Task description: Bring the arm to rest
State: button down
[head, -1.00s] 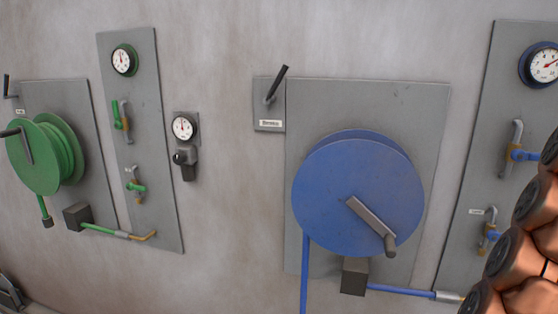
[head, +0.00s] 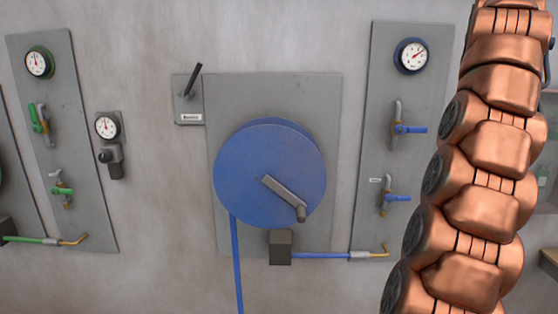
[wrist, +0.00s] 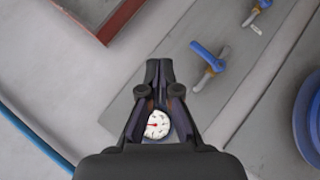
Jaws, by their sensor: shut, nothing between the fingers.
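My gripper (wrist: 158,68) shows in the wrist view with its dark fingers together at the tips and nothing held. A white dial gauge (wrist: 157,125) shows through the gap behind the fingertips, beyond the gripper. A blue-handled valve (wrist: 207,54) lies past the fingertips to the upper right, on a grey panel (wrist: 180,65). I cannot tell the distance between gripper and panel. In the head view my copper-coloured arm rises along the right side; its gripper end is outside that picture.
In the head view a blue hose reel (head: 255,165) with a crank (head: 285,198) hangs on the wall, beside a lever (head: 193,80) and a panel with a blue-ringed gauge (head: 411,56). Green valves (head: 40,122) are at left. A red-edged tray (wrist: 105,30) shows in the wrist view.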

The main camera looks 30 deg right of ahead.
jog(key=w+a+f+n+y, duration=0.1)
jog(key=w+a+f+y, duration=0.1)
jog(key=w+a+f, duration=0.45)
jog(key=w+a+f+n+y, duration=0.15)
jog(key=w+a, duration=0.25)
jog(key=a, duration=0.5)
jog(key=a+f+g+y, duration=0.1)
jog(key=a+f+y, duration=0.1)
jog(key=a+f, duration=0.55)
jog(key=a+f+y, duration=0.2)
jog(key=a+f, duration=0.3)
jog(key=a, duration=0.6)
jog(key=s+a+f+g+y, duration=0.2)
jog(key=s+a+f+g, duration=0.1)
jog(key=s+a+f, duration=1)
jog(key=s+a+f+g, duration=0.1)
jog(key=s+a+f, duration=0.1)
jog(key=s, duration=0.3)
jog(key=s+a+f+g, duration=0.1)
jog(key=s+a+f, duration=0.1)
jog(key=s+f, duration=0.2)
jog(key=s+a+f+m+g, duration=0.1)
jog(key=s+a+f, duration=0.2)
jog(key=s, duration=0.3)
jog(key=shift+s+f+g, duration=0.3)
jog(key=shift+f+g, duration=0.1)
jog(key=shift+f, duration=0.2)
